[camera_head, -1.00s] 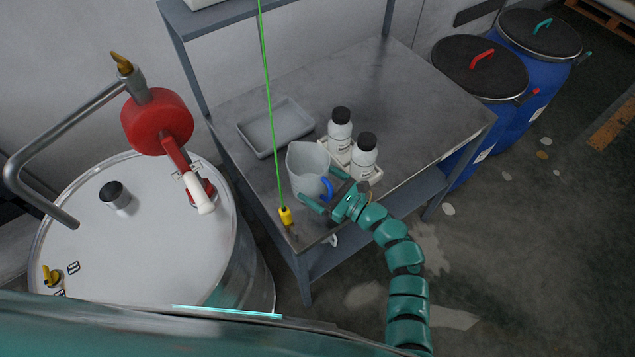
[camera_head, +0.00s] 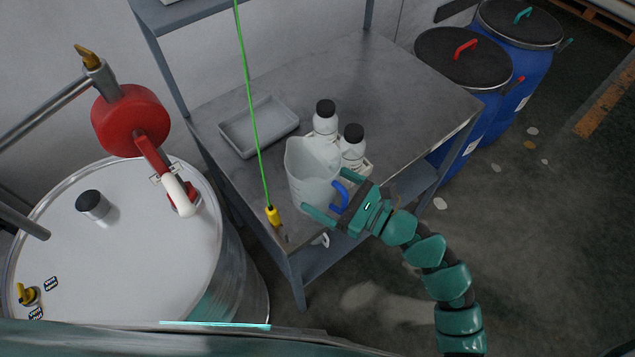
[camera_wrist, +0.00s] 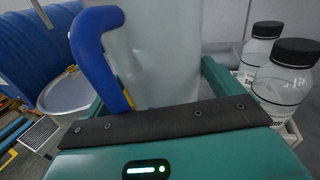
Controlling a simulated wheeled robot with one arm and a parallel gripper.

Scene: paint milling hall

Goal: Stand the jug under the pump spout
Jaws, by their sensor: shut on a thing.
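The translucent grey-white jug (camera_head: 312,172) is upright at the bench's front left, its blue handle (camera_head: 341,196) facing my arm. My gripper (camera_head: 326,196) is shut on the jug, with one finger on each side. The wrist view shows the jug's body (camera_wrist: 160,60) between the fingers and the handle (camera_wrist: 97,55) close to the palm. Whether the jug's base is clear of the bench cannot be told. The red pump (camera_head: 130,120) stands on the steel drum (camera_head: 150,255) at left. Its spout pipe (camera_head: 50,108) leaves the picture at left; the downturned end (camera_head: 32,228) shows lower down.
Two black-capped bottles (camera_head: 352,147) stand in a carrier directly behind the jug. A grey tray (camera_head: 258,127) lies on the metal bench (camera_head: 415,100). Blue barrels (camera_head: 515,95) stand beyond the bench.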

